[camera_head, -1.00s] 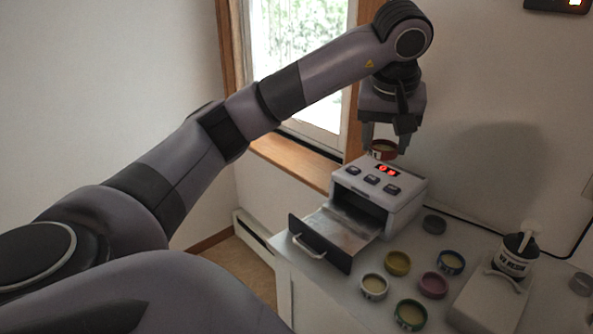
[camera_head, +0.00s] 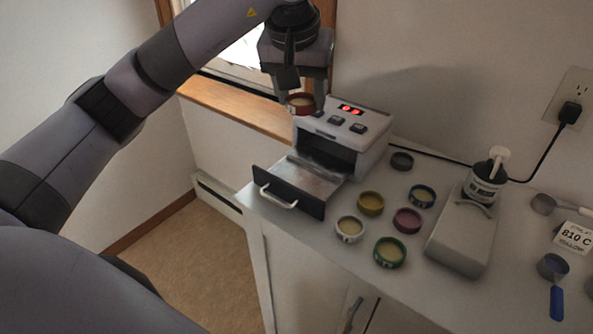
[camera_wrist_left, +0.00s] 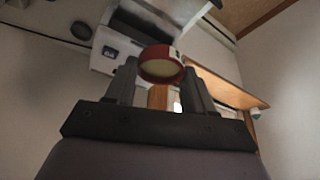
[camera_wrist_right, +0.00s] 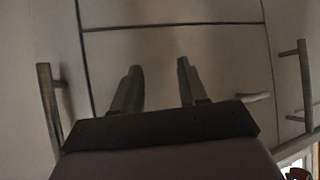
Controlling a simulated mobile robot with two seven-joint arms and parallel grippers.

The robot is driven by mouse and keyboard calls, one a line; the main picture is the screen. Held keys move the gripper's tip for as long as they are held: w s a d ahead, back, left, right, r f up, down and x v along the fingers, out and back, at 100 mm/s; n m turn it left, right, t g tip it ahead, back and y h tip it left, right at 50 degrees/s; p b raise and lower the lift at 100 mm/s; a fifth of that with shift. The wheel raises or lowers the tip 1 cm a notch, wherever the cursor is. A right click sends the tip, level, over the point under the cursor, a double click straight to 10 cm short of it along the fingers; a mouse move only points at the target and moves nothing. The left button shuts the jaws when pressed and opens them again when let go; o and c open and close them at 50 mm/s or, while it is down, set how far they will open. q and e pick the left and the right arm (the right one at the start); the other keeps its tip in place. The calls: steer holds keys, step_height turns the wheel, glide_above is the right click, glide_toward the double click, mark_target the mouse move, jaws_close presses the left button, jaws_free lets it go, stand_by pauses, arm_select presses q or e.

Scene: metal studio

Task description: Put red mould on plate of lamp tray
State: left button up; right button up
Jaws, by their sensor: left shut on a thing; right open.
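The red mould (camera_head: 301,104) is a small round cup with a pale yellowish fill. My left gripper (camera_head: 300,99) is shut on it and holds it in the air at the upper left edge of the lamp unit. It also shows in the left wrist view (camera_wrist_left: 161,66) between the two fingers (camera_wrist_left: 160,82). The lamp unit (camera_head: 372,147) is a light box with red lit digits and several buttons. Its tray (camera_head: 307,178) is pulled out, with a bare metal plate and a dark front with a handle. My right gripper (camera_wrist_right: 157,85) is open and empty, facing cabinet doors.
Several moulds stand right of the tray: yellow (camera_head: 370,203), white (camera_head: 349,229), green (camera_head: 390,252), pink (camera_head: 407,220), blue (camera_head: 421,196) and grey (camera_head: 402,161). A window sill (camera_head: 235,110) lies behind at left.

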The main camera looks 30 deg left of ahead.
mark_target(302, 176)
arm_select(q)
step_height(302, 176, down, 16)
steer(key=shift+r, duration=0.25)
steer(key=shift+f+b, duration=0.15)
steer(key=shift+b, duration=0.2)
steer(key=o, duration=1)
steer(key=shift+r, duration=0.4)
steer(key=v, duration=1.1)
steer(key=shift+s+r+p, duration=0.2)
steer(key=shift+r+p, duration=0.05)
steer(key=shift+p, duration=0.05)
